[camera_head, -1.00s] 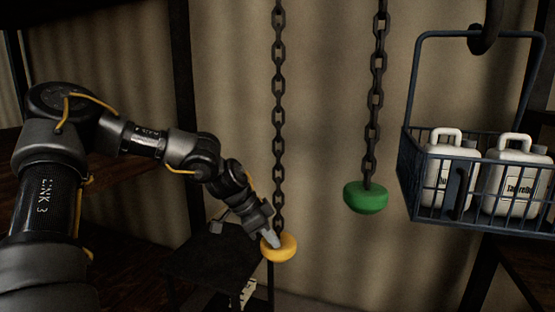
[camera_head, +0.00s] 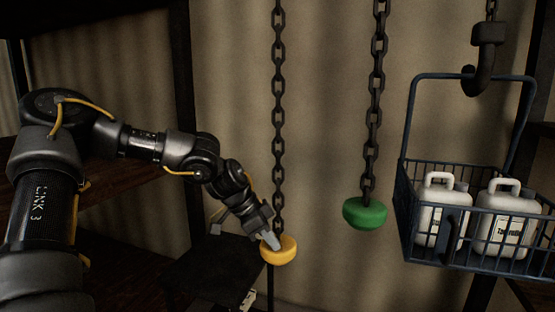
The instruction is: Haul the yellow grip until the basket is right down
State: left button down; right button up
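The blue wire basket (camera_head: 470,258) hangs in the air at the right from a dark hook (camera_head: 487,60). It holds two white jugs (camera_head: 441,212). My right gripper does not show.
A green grip (camera_head: 365,213) hangs on a second chain (camera_head: 376,100) between the yellow grip and the basket. A dark small table (camera_head: 215,268) stands below and left of the yellow grip. Dark shelves are at the left, and a dark post stands under the basket at the right.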

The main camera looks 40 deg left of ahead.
pick_arm(q)
notch_tip(320, 180, up, 5)
jog(key=p, duration=0.2)
jog(key=shift+f+p, duration=0.1)
jog(key=shift+p, duration=0.25)
jog(key=shift+r, duration=0.25)
jog(key=shift+f, duration=0.15)
